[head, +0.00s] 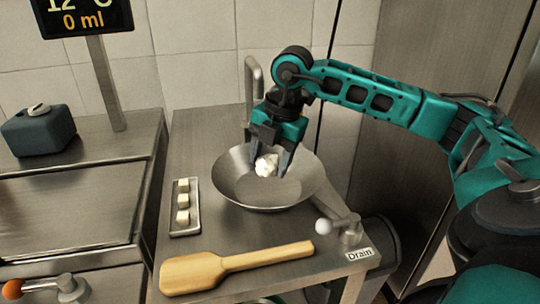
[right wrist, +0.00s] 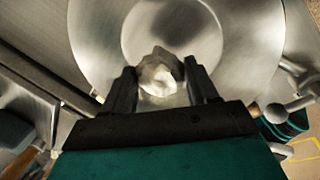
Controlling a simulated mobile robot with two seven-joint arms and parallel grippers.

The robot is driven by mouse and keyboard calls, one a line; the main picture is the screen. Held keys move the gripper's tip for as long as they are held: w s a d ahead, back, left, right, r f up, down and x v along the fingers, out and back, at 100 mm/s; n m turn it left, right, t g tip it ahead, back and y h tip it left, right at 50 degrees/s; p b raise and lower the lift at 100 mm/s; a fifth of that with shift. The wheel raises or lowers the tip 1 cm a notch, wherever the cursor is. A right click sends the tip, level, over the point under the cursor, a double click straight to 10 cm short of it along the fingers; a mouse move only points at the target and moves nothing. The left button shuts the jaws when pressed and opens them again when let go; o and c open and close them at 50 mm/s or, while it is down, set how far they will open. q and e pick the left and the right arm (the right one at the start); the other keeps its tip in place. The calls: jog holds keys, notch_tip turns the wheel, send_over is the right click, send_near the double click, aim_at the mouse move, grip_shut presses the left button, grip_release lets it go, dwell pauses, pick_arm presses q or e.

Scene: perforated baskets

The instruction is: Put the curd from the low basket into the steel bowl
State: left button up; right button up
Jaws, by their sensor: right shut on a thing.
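The curd is a lumpy white piece (head: 266,165), held between the fingertips of my right gripper (head: 270,160). The right wrist view also shows the curd (right wrist: 160,76) between the two dark fingers. My right gripper is shut on it and points down over the steel bowl (head: 230,185). The wide, shallow bowl stands on the steel counter, and its inside looks empty. I cannot tell whether the curd touches the bowl. The low basket cannot be made out. My left gripper is not in view.
A narrow tray (head: 185,232) with several white cubes stands left of the bowl. A wooden paddle (head: 236,266) lies in front. A lever with a white knob (head: 323,226) and a "Drain" label are at the right front. A bent steel pipe (head: 250,85) stands behind.

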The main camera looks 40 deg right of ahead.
aim_at(270, 156)
jog(key=shift+f, duration=0.35)
jog(key=o, duration=1.1)
jog(key=shift+o, duration=0.3)
jog(key=p+v, duration=0.3)
jog(key=w+p+v, duration=0.1)
jog(key=p+v, duration=0.2)
jog(key=v, duration=0.1)
jog(key=shift+w+a+r, duration=0.2)
jog(key=shift+w+a, duration=0.05)
jog(key=shift+f, duration=0.1)
